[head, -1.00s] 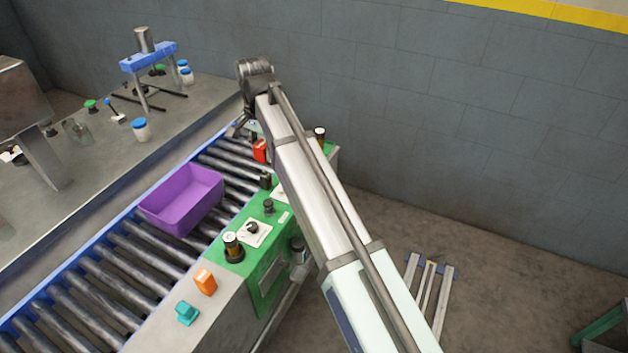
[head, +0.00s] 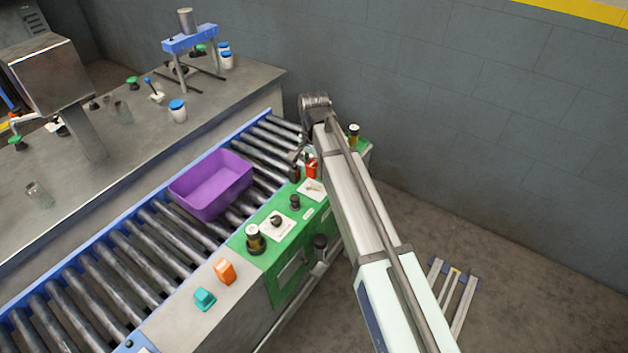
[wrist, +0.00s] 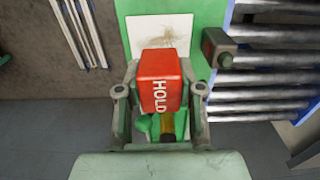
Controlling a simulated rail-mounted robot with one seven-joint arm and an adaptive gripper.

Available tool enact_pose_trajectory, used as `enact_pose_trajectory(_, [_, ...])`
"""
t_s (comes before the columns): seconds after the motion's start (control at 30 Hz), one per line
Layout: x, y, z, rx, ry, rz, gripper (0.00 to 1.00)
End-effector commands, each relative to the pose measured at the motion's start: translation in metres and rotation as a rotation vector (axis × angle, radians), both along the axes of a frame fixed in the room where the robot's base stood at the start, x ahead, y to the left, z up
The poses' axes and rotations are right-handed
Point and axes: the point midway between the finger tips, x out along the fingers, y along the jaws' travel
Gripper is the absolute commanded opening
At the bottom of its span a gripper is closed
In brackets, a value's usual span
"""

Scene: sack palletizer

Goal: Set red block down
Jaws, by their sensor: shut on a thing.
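The red block (wrist: 160,80), with "HOLD" in white letters on one face, is between the two fingers of my gripper (wrist: 160,92) in the wrist view. My gripper is shut on it, over the green panel (wrist: 185,7). In the head view the red block (head: 311,168) shows in part beside my arm, near the far end of the green panel (head: 268,238). I cannot tell whether the block touches the panel. My gripper is mostly hidden behind my arm in the head view.
A white plate (wrist: 160,32) lies just beyond the block, with a dark switch box (wrist: 216,47) to its right. The roller conveyor (head: 120,255) carries a purple bin (head: 212,187). An orange block (head: 224,271) and a teal block (head: 204,299) stand at the near end.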

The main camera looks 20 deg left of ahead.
Motion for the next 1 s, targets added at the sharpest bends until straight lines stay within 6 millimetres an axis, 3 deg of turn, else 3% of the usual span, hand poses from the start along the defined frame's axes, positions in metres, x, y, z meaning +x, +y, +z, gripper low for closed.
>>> enact_pose_trajectory(0.1, [0.0,0.0,-0.018,-0.001,0.001,0.0,0.01])
enact_pose_trajectory(0.37, [0.0,0.0,-0.034,0.0,0.0,0.0,0.01])
enact_pose_trajectory(0.63, [0.0,0.0,-0.065,0.0,0.0,0.0,0.01])
enact_pose_trajectory(1.0, [0.0,0.0,-0.07,0.0,0.0,0.0,0.01])
